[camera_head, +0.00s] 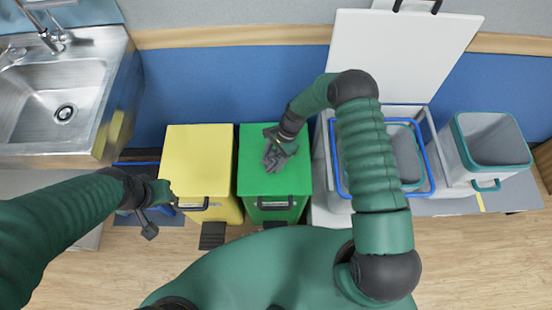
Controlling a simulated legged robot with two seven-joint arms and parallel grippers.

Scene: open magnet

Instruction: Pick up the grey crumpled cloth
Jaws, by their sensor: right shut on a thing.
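My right gripper (272,160) is over the lid of the green bin (256,185), in the middle of the view. It is shut on a small grey lump at its fingertips, which I take to be the grey crumpled cloth (270,163). The cloth is small and hard to tell from the dark fingers. I cannot tell whether it touches the lid. My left gripper (152,222) hangs at the left, in front of the yellow bin's left side, away from the cloth. Its jaw opening is not clear.
A yellow bin (195,155) stands left of the green one. A steel sink (55,90) is at the far left. An open bin with a blue rim (433,175) and raised white lid (400,50) stands right, partly behind my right arm. A grey bin (490,140) stands farther right.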

